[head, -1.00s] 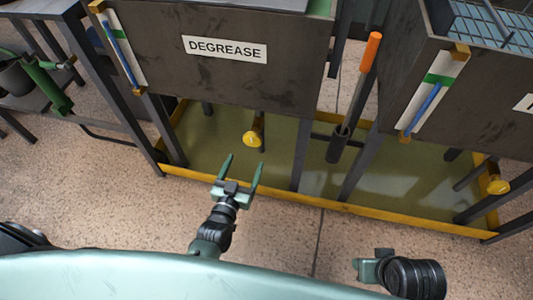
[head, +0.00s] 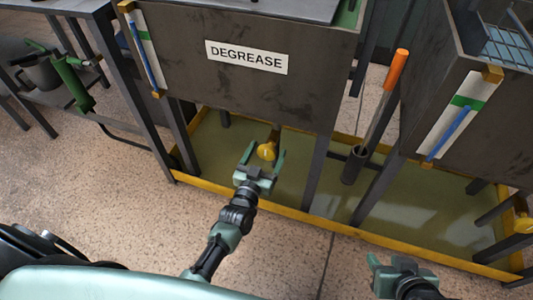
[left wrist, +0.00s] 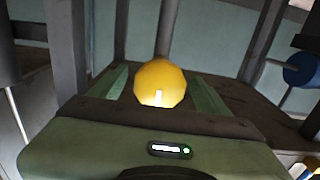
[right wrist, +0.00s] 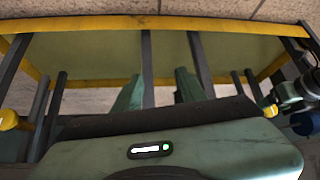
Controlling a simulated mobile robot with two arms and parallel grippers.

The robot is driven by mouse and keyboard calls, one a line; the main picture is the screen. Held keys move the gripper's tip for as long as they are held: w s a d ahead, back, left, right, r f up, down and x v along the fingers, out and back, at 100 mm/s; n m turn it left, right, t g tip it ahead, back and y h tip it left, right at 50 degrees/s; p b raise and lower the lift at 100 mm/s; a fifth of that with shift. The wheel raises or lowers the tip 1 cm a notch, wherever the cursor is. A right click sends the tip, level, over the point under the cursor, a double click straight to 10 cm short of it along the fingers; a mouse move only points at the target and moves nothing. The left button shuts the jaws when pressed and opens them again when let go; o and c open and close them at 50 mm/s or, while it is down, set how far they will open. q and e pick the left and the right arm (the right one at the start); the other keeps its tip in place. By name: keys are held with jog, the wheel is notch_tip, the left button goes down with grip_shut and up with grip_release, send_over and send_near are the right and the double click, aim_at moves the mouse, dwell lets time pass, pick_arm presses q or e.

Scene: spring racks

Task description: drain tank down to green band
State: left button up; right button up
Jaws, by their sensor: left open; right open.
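The dark tank labelled DEGREASE (head: 270,90) stands ahead in the head view. On its left corner is a white gauge strip (head: 147,50) with a green band and a blue column that reaches above the band. A yellow valve knob (head: 266,151) sits on a pipe under this tank; it also shows in the left wrist view (left wrist: 160,83). My left gripper (head: 265,157) is open, its fingers on either side of the knob in view; contact cannot be told. My right gripper (head: 376,262) is low at the right, away from the tanks, and open in its wrist view (right wrist: 160,90).
A second tank (head: 500,120) at right has its own gauge (head: 459,112) and yellow knob (head: 523,223). A yellow-rimmed drip tray (head: 285,212) lies under both tanks, among dark legs. An orange-handled tool (head: 396,72) stands between them. A bench with a green can (head: 73,84) is at left.

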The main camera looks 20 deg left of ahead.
pick_arm(q)
jog(key=c, duration=1.3)
jog(key=shift+n+p, duration=0.65)
jog(key=shift+n, duration=1.65)
jog(key=shift+c, duration=0.2)
jog(key=shift+n, duration=2.2)
pick_arm(e)
jog(key=s+d+f+g+h, duration=0.1)
jog(key=s+d+f+g, duration=0.1)
jog(key=s, duration=0.5)
jog(key=shift+g, duration=0.9)
pick_arm(q)
jog(key=shift+f, duration=0.1)
pick_arm(e)
jog(key=shift+s+d, duration=0.1)
pick_arm(q)
jog(key=o, duration=1.3)
jog(key=shift+o, duration=0.2)
